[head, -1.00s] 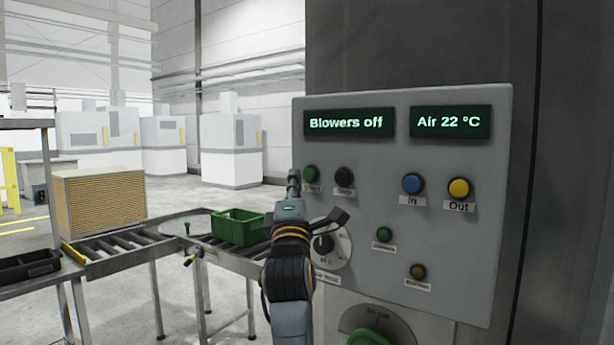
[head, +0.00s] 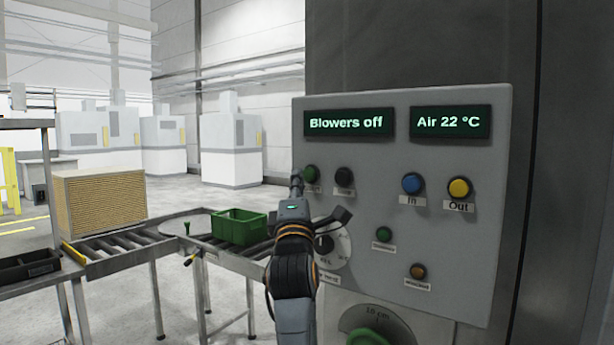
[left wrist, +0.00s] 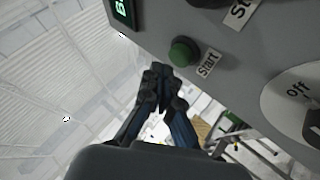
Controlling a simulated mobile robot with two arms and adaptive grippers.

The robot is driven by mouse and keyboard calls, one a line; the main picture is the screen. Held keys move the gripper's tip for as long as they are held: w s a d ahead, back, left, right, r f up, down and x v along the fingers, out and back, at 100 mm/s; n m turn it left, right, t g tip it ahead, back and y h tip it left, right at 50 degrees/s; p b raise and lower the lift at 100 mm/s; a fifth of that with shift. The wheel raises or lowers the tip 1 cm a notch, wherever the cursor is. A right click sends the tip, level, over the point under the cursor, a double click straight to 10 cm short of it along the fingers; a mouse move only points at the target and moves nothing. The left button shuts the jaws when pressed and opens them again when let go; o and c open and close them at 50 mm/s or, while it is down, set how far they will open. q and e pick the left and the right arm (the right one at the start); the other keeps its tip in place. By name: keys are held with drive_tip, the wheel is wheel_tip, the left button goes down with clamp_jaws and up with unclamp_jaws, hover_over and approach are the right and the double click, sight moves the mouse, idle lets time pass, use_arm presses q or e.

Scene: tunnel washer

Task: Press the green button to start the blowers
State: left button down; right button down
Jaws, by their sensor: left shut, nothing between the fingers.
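The green start button (head: 311,174) sits at the upper left of the grey control panel (head: 450,130). In the left wrist view the green button (left wrist: 183,52) stands out from the panel beside a "Start" label. My left gripper (head: 297,180) is shut and empty, its fingertips just below and in front of the button in the head view. In the left wrist view the closed fingertips (left wrist: 160,75) are near the button, with a small gap showing. The display (head: 346,122) reads "Blowers off". My right gripper is not in view.
A black stop button (head: 344,175) is right of the green one. Blue (head: 413,184) and yellow (head: 458,188) buttons are further right. A dial (head: 333,246) is partly behind my gripper. A green crate (head: 238,226) stands on the roller conveyor (head: 130,247) at left.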

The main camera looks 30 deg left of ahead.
use_arm(q)
drive_tip(key=shift+w, duration=0.15)
idle(0.5)
drive_tip(key=shift+w, duration=0.3)
drive_tip(key=shift+w+d, duration=0.1)
drive_tip(key=shift+w, duration=0.4)
idle(0.7)
drive_tip(key=shift+s, duration=0.9)
drive_tip(key=s, duration=0.5)
drive_tip(key=shift+a, duration=0.25)
idle(0.8)
